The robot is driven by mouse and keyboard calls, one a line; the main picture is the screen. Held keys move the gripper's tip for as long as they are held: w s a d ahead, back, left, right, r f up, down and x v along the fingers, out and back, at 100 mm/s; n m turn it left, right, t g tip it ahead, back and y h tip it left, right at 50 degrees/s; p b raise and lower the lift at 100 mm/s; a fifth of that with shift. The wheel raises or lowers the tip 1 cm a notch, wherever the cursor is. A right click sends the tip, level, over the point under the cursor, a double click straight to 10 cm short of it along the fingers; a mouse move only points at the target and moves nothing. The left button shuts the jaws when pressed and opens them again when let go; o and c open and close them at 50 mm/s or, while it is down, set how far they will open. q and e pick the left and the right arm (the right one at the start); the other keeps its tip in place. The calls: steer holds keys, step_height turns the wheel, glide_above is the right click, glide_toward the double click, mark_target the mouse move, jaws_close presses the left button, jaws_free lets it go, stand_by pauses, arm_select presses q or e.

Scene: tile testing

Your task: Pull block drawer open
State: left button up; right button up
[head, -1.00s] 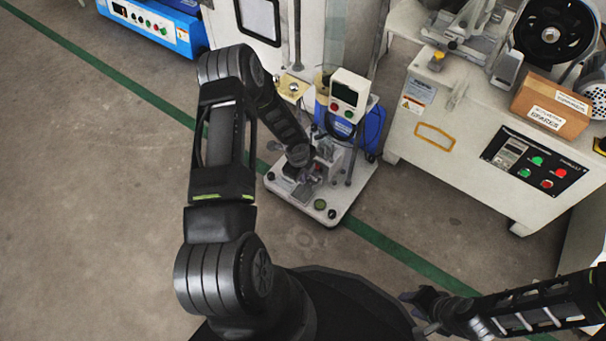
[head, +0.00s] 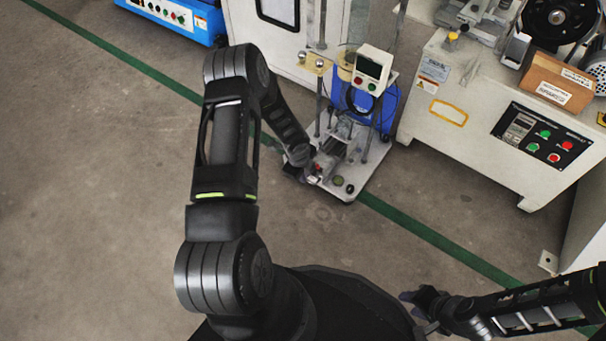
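The small test machine stands on a white base plate (head: 350,190), with upright rods, a control box (head: 371,67) and a blue panel behind. A grey metal block assembly (head: 338,150) sits low in its middle. I cannot make out which part is the block drawer. My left gripper (head: 303,172) is low at the left front edge of the machine, beside the block assembly. Its fingers are small, dark and partly hidden by my wrist, so contact and opening are unclear. My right gripper (head: 412,304) is low at the right, away from the machine; its opening is unclear.
A large white machine (head: 450,85) with buttons and a cardboard box (head: 556,82) on top stands at the right. A white cabinet (head: 270,42) is behind, and a blue unit (head: 180,14) is at top left. The floor (head: 90,200) at left is clear.

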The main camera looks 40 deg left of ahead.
arm_select(q)
steer(key=o, duration=0.4)
steer(key=shift+o, duration=0.2)
step_height(320, 180, up, 8)
steer(key=s+p, duration=0.1)
steer(key=p, duration=0.2)
steer(key=shift+s+f, duration=0.2)
stand_by(0.4)
